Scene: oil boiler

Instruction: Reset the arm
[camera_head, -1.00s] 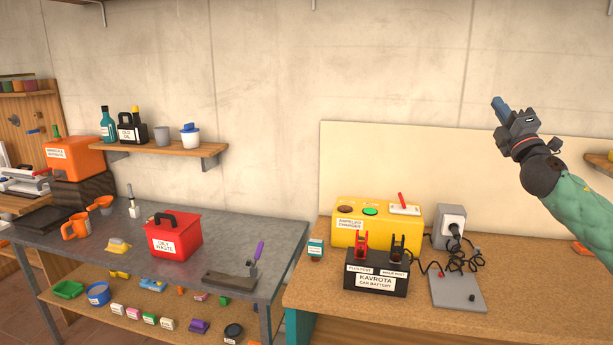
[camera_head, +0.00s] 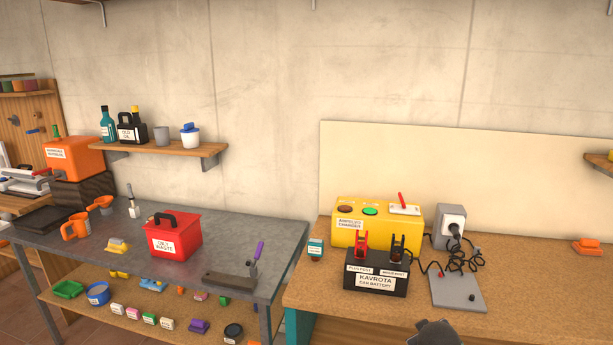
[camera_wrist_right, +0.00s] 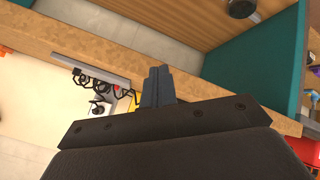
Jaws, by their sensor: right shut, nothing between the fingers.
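My right gripper (camera_wrist_right: 157,84) shows in the right wrist view with its fingers together and nothing between them. It is near the front edge of the wooden workbench (camera_wrist_right: 110,45), which lies beyond it in that view. In the head view only a dark part of my right arm shows at the bottom edge, in front of the workbench (camera_head: 540,300); the fingers cannot be made out there. My left gripper is in neither view.
On the workbench stand a yellow charger (camera_head: 346,238), a black car battery (camera_head: 376,281), a grey socket box (camera_head: 449,220) with cables and a grey plate (camera_head: 458,292). A metal table (camera_head: 220,246) with a red waste box (camera_head: 173,238) is at left. The workbench's right side is mostly clear.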

